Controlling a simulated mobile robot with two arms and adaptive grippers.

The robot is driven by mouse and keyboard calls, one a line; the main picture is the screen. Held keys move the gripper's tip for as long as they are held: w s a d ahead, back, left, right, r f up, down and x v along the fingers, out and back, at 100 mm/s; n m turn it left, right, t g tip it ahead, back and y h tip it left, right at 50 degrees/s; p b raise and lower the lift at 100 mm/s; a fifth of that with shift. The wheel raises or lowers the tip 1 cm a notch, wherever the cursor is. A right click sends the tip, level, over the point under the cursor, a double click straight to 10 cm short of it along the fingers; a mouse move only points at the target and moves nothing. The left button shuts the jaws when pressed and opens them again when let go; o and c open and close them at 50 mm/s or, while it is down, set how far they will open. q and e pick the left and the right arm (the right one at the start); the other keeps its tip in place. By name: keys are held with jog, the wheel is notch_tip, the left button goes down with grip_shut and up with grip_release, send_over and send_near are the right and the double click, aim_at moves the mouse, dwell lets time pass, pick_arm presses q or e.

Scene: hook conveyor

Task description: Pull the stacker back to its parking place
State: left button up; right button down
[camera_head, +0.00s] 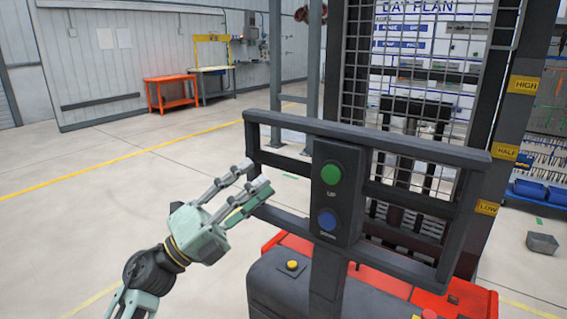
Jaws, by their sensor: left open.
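The stacker stands in front of me, with a red and dark grey base (281,281), a mesh-backed mast and a dark rectangular handle frame (390,141). A control box (338,258) on the frame carries a green UP button (331,174) and a blue button (327,220). My left gripper (257,178) is open and points at the left upright of the handle frame. Its fingertips overlap that upright in the picture; I cannot tell whether they touch it. My right gripper is not in view.
A red table (171,91) and a workbench (214,70) stand by the far left wall. A grey bin (542,243) lies on the floor at the right. The floor at the left is clear, crossed by a yellow line (118,160). Mast labels read HIGH, HALF and LOW.

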aim_at(278, 168)
pick_arm(q)
jog(key=p+x, duration=0.2)
jog(key=x, duration=0.4)
jog(key=shift+d+r, duration=0.1)
jog(key=shift+r, duration=0.15)
jog(key=shift+w+d+r+p, duration=0.1)
jog(key=shift+w+d+p, duration=0.2)
jog(key=shift+d+p, duration=0.05)
jog(key=shift+c, duration=0.2)
grip_shut()
